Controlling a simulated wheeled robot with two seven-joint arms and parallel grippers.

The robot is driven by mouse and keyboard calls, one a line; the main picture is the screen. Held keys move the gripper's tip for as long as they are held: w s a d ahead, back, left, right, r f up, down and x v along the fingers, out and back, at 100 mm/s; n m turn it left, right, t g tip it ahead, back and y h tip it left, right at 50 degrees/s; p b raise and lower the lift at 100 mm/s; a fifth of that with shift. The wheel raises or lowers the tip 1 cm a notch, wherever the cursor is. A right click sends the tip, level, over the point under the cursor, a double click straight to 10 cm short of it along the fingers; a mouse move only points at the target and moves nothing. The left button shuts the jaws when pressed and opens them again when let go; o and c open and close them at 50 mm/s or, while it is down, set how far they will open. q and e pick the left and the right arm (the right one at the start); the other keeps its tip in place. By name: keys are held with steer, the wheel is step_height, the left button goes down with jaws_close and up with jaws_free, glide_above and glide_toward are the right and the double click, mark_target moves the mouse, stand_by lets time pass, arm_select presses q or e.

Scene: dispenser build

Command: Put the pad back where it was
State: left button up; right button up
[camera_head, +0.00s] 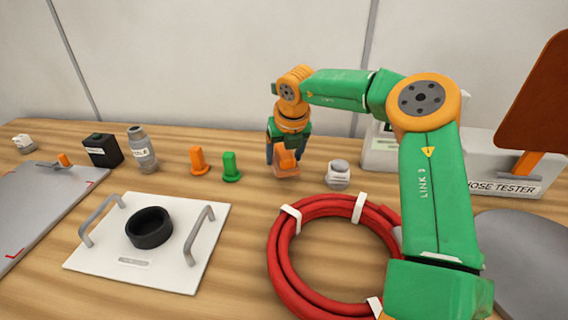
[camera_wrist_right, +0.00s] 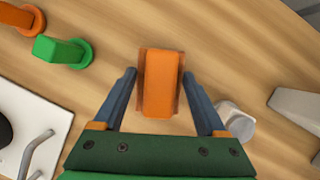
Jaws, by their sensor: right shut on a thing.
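The orange block, which I take to be the pad (camera_head: 288,163), is between the fingers of my right gripper (camera_head: 283,155). In the right wrist view the pad (camera_wrist_right: 161,88) shows as an upright orange bar with a browner edge around it, between the two blue-grey fingers of my right gripper (camera_wrist_right: 159,78). The gripper is shut on it and points down. The pad is at or just above the wooden table, left of a small white jar; I cannot tell whether it touches the wood. My left gripper is not in view.
A green peg (camera_head: 231,167) and an orange peg (camera_head: 198,162) stand left of the pad. The white-lidded jar (camera_head: 338,174) is close on its right. A red hose coil (camera_head: 283,265) lies in front. A white handled plate (camera_head: 88,257) bears a black ring (camera_head: 150,228).

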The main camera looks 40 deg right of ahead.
mark_target(285, 165)
steer(key=shift+f+b, duration=0.3)
steer(key=shift+f, duration=1.25)
steer(key=o, duration=1.2)
steer(key=shift+o, duration=0.2)
steer(key=shift+s+r, duration=0.1)
steer(key=shift+r, duration=0.35)
steer(key=v, duration=1.1)
steer(key=shift+r+p, duration=0.25)
steer(key=shift+p, duration=0.2)
steer(key=shift+s, duration=0.1)
